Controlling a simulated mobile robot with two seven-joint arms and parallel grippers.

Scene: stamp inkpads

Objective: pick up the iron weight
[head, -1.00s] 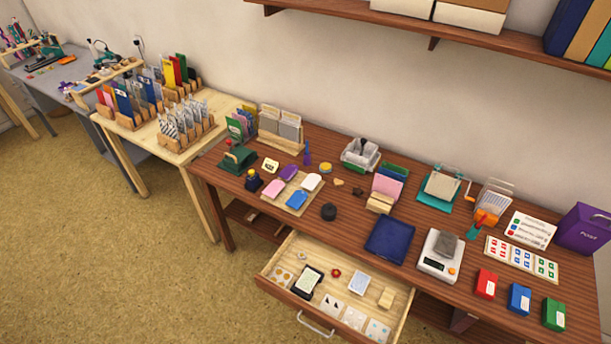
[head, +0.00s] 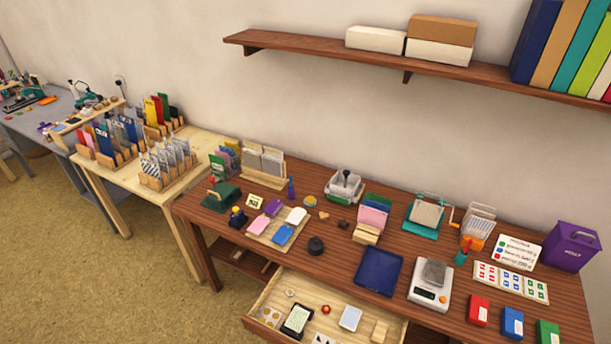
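A small dark round weight (head: 316,245), which looks like the iron weight, stands on the brown desk (head: 338,265). It is just right of the tray of coloured inkpads (head: 262,238) and left of the dark blue tray (head: 378,271). Nothing covers it. Neither of my grippers is in the head view.
An open drawer (head: 268,302) with cards and small items juts out below the desk front. A purple post box (head: 570,247) and red (head: 478,310), blue and green boxes stand at the right. A wall shelf (head: 400,66) hangs above.

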